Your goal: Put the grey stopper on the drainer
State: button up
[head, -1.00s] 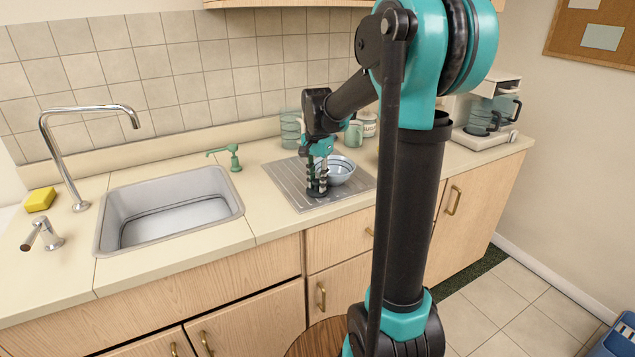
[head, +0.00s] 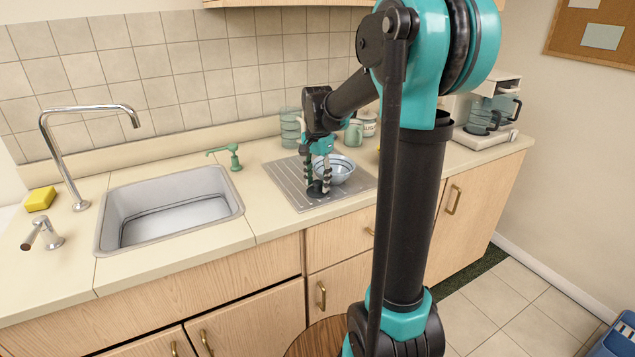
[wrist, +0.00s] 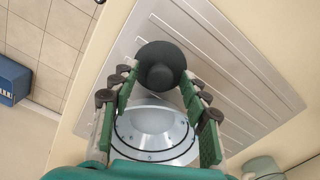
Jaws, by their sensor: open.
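The dark grey stopper (wrist: 161,66) lies flat on the ribbed metal drainer (wrist: 232,75), at the drainer's front left in the head view (head: 316,190). My gripper (wrist: 158,85) is open, with its fingers spread just above and to either side of the stopper's knob in the wrist view. In the head view my gripper (head: 319,184) points down at the stopper, and its fingertips overlap it. I cannot tell whether they touch it.
A stack of clear glasses (head: 291,128), a green mug (head: 354,133) and a jar (head: 369,123) stand behind.

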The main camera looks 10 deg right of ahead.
aim_at(318, 182)
notch_tip(318, 182, up, 12)
jog(key=shift+f, duration=0.15)
jog(key=shift+s, duration=0.1)
dwell(0.4)
